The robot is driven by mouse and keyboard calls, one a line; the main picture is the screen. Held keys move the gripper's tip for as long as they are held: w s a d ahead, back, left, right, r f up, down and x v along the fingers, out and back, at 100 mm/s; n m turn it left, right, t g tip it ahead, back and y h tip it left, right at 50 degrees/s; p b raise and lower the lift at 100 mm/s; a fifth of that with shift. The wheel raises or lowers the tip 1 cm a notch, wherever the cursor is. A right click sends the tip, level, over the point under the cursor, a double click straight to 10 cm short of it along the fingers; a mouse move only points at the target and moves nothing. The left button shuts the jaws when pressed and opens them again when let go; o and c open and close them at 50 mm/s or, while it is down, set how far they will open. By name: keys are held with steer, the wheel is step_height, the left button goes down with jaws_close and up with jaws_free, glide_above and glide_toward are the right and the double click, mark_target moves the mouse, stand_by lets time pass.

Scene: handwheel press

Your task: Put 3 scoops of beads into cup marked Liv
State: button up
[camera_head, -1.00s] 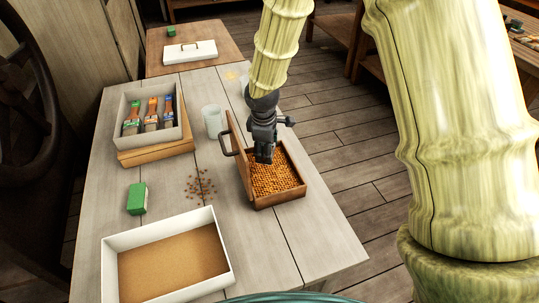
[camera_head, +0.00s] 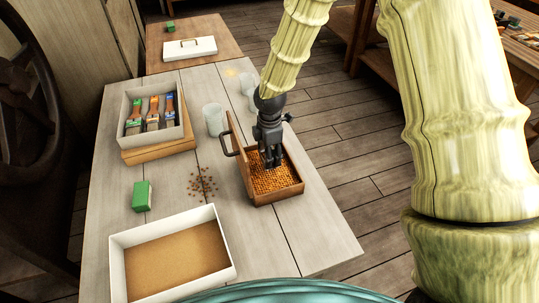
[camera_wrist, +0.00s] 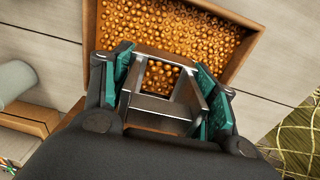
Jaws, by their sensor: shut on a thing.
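My gripper (camera_head: 273,162) points down into the box from above. In the wrist view, its teal finger pads (camera_wrist: 165,90) are shut on a grey metal scoop (camera_wrist: 155,107), with beads (camera_wrist: 180,30) just beyond it. I cannot tell how many beads the scoop holds. Two pale cups stand behind the box: a nearer cup (camera_head: 213,121) and a farther cup (camera_head: 244,84), partly hidden by my arm. No name is readable on either.
A white tray (camera_head: 118,266) with a brown bottom lies at the front left. A grey box of brushes (camera_head: 128,98) stands on a wooden board at the left. A green block (camera_head: 141,196) and loose beads (camera_head: 202,183) lie mid-table. A white case (camera_head: 190,48) is farther back.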

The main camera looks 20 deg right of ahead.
steer(key=shift+w+r+p, duration=0.1)
steer(key=shift+r+p, duration=0.7)
steer(key=shift+r, duration=1.6)
